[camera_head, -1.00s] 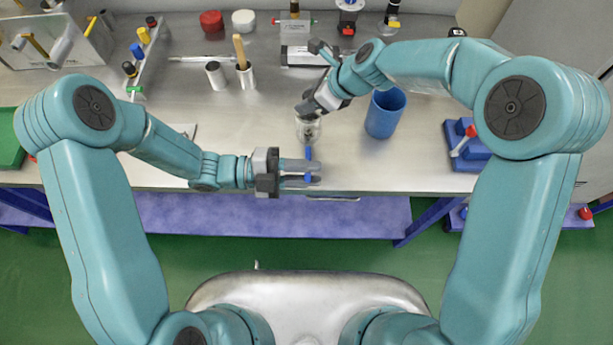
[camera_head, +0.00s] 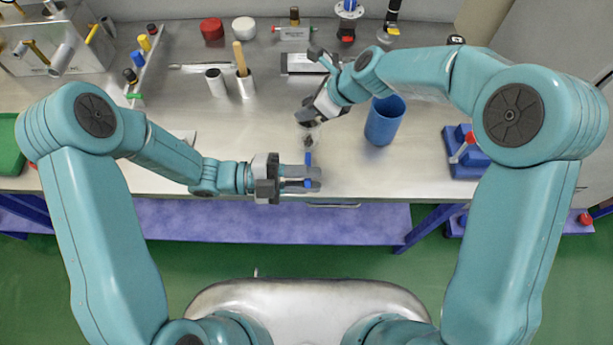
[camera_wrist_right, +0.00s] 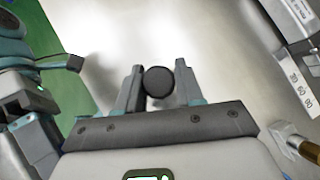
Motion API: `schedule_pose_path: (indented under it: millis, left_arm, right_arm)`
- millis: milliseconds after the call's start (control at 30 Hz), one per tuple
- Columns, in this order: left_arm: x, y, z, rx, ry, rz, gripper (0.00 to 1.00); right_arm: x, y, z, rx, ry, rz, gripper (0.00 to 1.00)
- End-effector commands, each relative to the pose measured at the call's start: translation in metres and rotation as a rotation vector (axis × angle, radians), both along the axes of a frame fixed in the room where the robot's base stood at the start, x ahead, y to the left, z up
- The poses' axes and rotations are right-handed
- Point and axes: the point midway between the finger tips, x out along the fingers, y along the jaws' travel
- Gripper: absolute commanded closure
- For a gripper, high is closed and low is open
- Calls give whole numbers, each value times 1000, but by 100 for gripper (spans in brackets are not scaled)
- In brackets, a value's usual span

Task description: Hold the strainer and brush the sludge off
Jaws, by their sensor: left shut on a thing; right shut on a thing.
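My left gripper (camera_head: 314,179) is shut on a slim brush with a blue handle (camera_head: 308,159). The brush stands across the jaws, its dark end towards the strainer. My right gripper (camera_head: 309,115) is shut on the strainer (camera_head: 308,135), a small pale cylinder just beyond the brush, above the bench. In the right wrist view, a dark round end (camera_wrist_right: 158,82) shows between the right fingers; I take it as the strainer's end. Brush tip and strainer are very close in the head view; I cannot tell whether they touch. Sludge is too small to make out.
A blue cup (camera_head: 384,121) stands right of the right gripper on the steel bench (camera_head: 230,130). Two metal cylinders, one with a wooden-handled tool (camera_head: 240,60), stand back left. Bench front is clear.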

Motion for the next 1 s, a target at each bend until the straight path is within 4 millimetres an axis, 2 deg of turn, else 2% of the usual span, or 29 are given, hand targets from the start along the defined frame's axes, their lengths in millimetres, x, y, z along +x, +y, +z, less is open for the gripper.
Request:
schedule_pose_path:
  millis: [1000]
  left_arm:
    - [8, 0, 0, -1, 0, -1, 100]
  right_arm:
    - [-1, 0, -3, -2, 5, 2, 95]
